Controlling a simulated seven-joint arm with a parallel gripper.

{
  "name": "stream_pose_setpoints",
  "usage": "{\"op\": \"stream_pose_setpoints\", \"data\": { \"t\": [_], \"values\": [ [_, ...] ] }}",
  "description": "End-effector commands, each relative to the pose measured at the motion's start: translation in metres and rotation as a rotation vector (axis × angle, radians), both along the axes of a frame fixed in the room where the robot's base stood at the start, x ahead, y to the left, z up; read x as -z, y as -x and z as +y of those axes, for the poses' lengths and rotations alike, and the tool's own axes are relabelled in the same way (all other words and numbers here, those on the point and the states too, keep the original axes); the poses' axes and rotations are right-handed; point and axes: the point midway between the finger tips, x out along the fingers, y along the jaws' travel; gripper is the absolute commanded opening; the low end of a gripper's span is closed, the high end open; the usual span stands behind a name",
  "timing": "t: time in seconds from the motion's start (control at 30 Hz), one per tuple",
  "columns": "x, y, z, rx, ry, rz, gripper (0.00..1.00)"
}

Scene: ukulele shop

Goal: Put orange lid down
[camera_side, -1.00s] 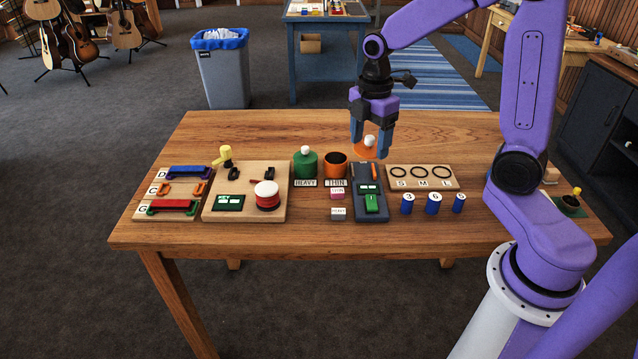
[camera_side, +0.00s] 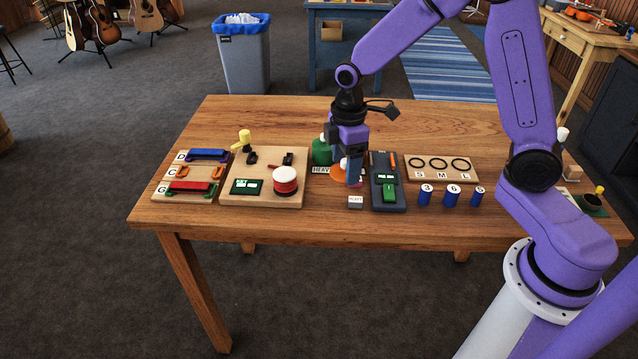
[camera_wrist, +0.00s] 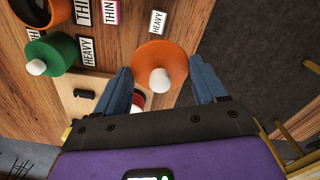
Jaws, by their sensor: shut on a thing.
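The orange lid (camera_wrist: 155,52) with its white knob (camera_wrist: 160,80) is between the two blue fingers of my gripper (camera_wrist: 162,76) in the wrist view. The fingers are shut on its opposite edges. In the side view my gripper (camera_side: 347,180) is low over the table, and part of the orange lid (camera_side: 338,175) shows beside the fingers. I cannot tell whether the lid touches the table. The open orange pot (camera_wrist: 38,8) is at the upper left of the wrist view, apart from the lid; my gripper hides it in the side view.
The green pot with its white-knobbed lid (camera_wrist: 52,54) stands close by. Loose HEAVY (camera_side: 355,201) and pink THIN (camera_wrist: 111,12) tags lie near the lid. The drum board (camera_side: 240,200) is left, the dark tray (camera_side: 402,180) right. The table's front strip is clear.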

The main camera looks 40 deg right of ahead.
Motion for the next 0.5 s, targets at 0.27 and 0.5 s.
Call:
{"op": "stream_pose_setpoints", "data": {
  "t": [0.27,0.5],
  "values": [
    [0.033,-0.041,0.005,-0.001,0.002,0.004,0.42],
    [0.059,-0.063,0.009,0.0,0.001,0.001,0.42]
  ]
}}
